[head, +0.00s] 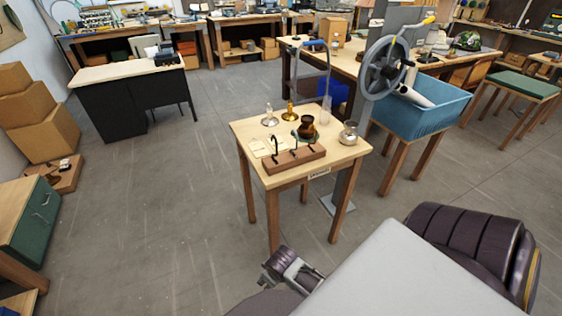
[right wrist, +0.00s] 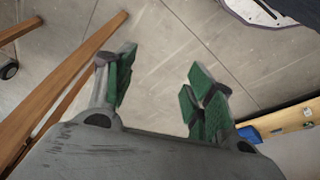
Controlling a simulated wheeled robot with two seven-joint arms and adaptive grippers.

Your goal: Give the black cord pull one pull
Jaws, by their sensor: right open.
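I cannot make out the black cord pull for certain in either view. In the head view, a small wooden table (head: 342,158) carries a brown wooden block (head: 295,160) with thin black hooked pieces standing up from it. My right gripper (head: 291,273) is low in front of this table, below its top and apart from it. In the right wrist view, the right gripper (right wrist: 158,92) has its green-padded fingers spread wide with nothing between them, over the grey floor. My left gripper is not in view.
Brass and glass lamp parts, a dark pot (head: 306,127) and a round metallic jar (head: 349,133) stand on the small table. A blue bin (head: 425,118) and a large grey wheel (head: 384,68) are close at its right. The floor (head: 150,190) to the left is clear.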

